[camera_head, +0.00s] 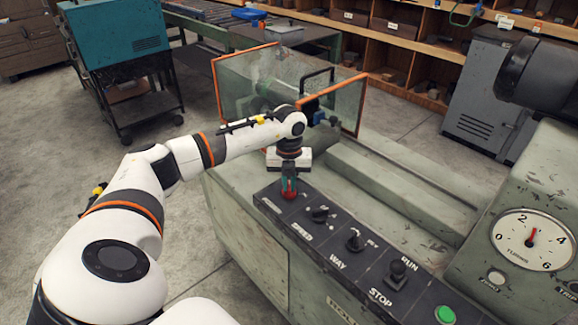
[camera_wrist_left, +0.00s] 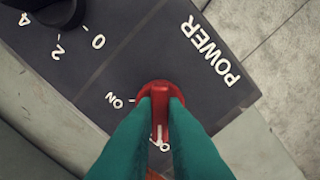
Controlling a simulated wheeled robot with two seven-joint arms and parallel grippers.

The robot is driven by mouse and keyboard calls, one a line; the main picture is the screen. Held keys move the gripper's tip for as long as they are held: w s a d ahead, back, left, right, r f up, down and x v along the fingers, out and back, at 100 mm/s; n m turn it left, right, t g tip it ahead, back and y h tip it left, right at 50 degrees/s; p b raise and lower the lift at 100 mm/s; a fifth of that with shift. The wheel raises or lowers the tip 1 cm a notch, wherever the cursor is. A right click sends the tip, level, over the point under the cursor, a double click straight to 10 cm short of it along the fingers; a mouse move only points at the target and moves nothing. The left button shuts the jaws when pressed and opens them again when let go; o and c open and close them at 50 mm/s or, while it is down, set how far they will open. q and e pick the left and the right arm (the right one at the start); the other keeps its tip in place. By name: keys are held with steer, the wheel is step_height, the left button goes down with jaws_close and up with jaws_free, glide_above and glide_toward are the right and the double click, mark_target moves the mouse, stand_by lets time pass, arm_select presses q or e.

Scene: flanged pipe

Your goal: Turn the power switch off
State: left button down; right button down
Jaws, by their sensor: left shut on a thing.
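The red power switch knob (camera_wrist_left: 160,105) is at the far left end of the dark control panel, beside the POWER label, in the left wrist view. It also shows in the head view (camera_head: 288,195). My left gripper (camera_wrist_left: 160,112) has its two teal fingers closed on either side of the knob's raised grip. A white pointer mark on the knob points down in the wrist view, toward a partly hidden label starting with O. The ON label (camera_wrist_left: 115,100) lies to the left of the knob. My left gripper (camera_head: 288,184) comes down from above in the head view.
The panel also carries a SPEED knob (camera_head: 320,214), a WAY knob (camera_head: 354,241), a RUN/STOP switch (camera_head: 397,270) and a green button (camera_head: 445,315). A clear guard with orange edges (camera_head: 240,80) stands behind my arm. A dial gauge (camera_head: 532,240) is at the right.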

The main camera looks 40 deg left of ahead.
mark_target(289, 185)
arm_select(q)
steer(key=c, duration=1.5)
jaws_free()
step_height(289, 185, up, 12)
steer(key=shift+r+b, duration=0.1)
steer(key=shift+b, duration=0.5)
